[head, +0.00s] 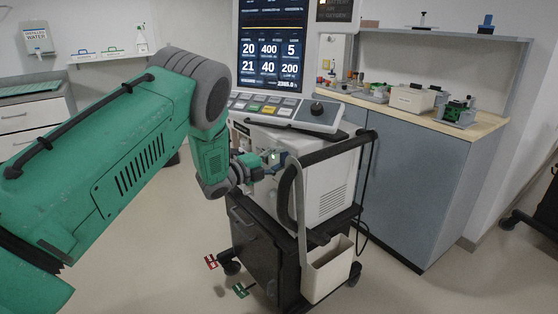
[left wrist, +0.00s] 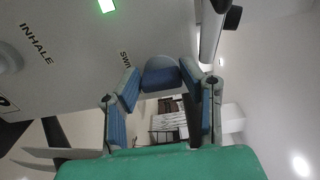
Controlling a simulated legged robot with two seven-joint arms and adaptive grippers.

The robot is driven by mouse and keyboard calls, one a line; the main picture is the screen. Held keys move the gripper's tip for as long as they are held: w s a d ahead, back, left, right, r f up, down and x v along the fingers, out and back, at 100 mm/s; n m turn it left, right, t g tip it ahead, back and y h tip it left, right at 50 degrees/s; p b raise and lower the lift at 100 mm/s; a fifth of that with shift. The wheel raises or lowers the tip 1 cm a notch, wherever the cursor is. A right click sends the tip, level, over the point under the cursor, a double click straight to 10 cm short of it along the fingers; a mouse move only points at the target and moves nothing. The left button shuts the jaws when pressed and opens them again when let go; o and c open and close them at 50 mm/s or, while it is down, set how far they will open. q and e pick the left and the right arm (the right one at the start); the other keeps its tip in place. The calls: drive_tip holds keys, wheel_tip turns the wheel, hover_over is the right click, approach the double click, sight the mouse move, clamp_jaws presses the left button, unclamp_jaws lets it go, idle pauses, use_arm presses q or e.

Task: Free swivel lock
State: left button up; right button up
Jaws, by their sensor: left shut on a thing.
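The ventilator (head: 335,185) stands on a dark wheeled cart, its screen lit above it. My left gripper (head: 275,164) reaches the left-facing side of its housing, beside a small green light. In the left wrist view, my left gripper (left wrist: 160,88) is shut on a rounded blue-and-grey piece (left wrist: 160,74) at the panel. A label starting "SWI" is printed beside this piece, its rest hidden by a finger, so it looks like the swivel lock. In the head view the gripper and arm mostly hide it. My right gripper is not in view.
A grey curved handle (head: 299,205) and black rail (head: 335,148) are close right of the gripper. A cream bin (head: 327,272) hangs on the cart. Red (head: 211,261) and green (head: 240,290) tabs sit near the casters. A counter (head: 425,120) with equipment stands at right.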

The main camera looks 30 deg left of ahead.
use_arm(q)
drive_tip(key=o, duration=1.1)
drive_tip(key=shift+s+f, duration=0.1)
drive_tip(key=shift+f, duration=0.3)
drive_tip(key=shift+o, duration=0.2)
drive_tip(key=shift+r, duration=0.1)
drive_tip(key=shift+r, duration=0.1)
drive_tip(key=v, duration=1.1)
drive_tip(key=shift+s+a, duration=0.15)
drive_tip(key=shift+s, duration=0.25)
